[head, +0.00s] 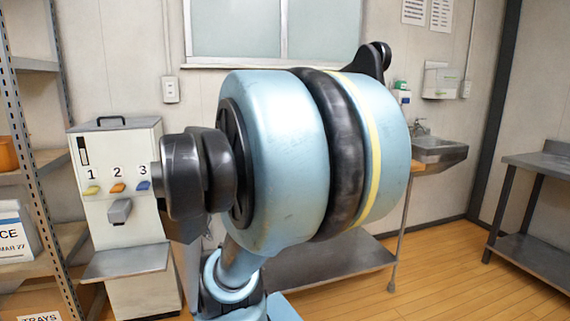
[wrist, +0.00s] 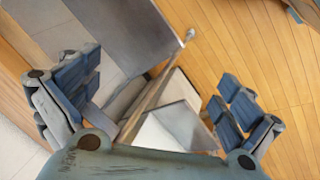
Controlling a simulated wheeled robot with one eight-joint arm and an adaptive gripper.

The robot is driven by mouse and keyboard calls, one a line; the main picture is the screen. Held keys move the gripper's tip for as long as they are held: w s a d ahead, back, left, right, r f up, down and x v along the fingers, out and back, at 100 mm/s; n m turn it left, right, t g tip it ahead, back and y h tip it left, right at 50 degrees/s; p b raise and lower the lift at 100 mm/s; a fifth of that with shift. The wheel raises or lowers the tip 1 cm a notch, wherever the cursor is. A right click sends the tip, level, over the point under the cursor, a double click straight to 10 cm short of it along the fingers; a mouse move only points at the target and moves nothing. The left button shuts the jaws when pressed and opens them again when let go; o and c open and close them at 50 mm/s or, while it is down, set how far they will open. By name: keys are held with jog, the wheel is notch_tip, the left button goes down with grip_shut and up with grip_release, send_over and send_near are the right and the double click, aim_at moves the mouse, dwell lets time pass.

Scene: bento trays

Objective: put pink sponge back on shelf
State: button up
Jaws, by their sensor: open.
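No pink sponge shows in either view. My gripper (wrist: 160,78) is open in the wrist view, its two blue-padded fingers wide apart with nothing held between them. A metal shelving rack (head: 18,92) stands at the left edge of the head view, with only part of its shelves in frame. My own arm fills the middle of the head view and hides part of the room behind it. I cannot tell which shelf is the sponge's.
A white dispenser (head: 130,225) with buttons numbered 1, 2 and 3 stands by the rack. A sink (head: 440,150) is behind my arm to the right. A grey metal table (head: 545,163) stands at the right edge. Wooden floor (head: 430,265) is clear between them.

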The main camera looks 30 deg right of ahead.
jog(key=w+d+r+n+t+h, duration=0.1)
jog(key=w+d+r+n+h, duration=0.2)
jog(key=w+d+n, duration=0.3)
jog(key=w+d+r+n+t+h, duration=0.1)
jog(key=w+d+r+n+h, duration=0.2)
jog(key=w+d+r+n, duration=0.3)
jog(key=w+d+r+n+t+h, duration=0.1)
jog(key=w+d+r+n, duration=0.3)
jog(key=w+d, duration=0.9)
jog(key=shift+w+d+r+n+h, duration=0.25)
jog(key=shift+d+n, duration=0.35)
jog(key=shift+d, duration=0.6)
jog(key=shift+d+f+n+h, duration=0.1)
jog(key=shift+d+n+h, duration=0.4)
jog(key=shift+d, duration=0.75)
jog(key=shift+w+d+r+n+h, duration=0.15)
jog(key=shift+d+n, duration=0.55)
jog(key=shift+d, duration=0.5)
jog(key=x, duration=1)
jog(key=shift+w+d+f, duration=0.1)
jog(key=shift+w+d, duration=0.05)
jog(key=shift+w, duration=0.05)
jog(key=shift+x, duration=3.2)
jog(key=shift+s+f, duration=0.1)
jog(key=shift+c, duration=0.2)
jog(key=c, duration=0.7)
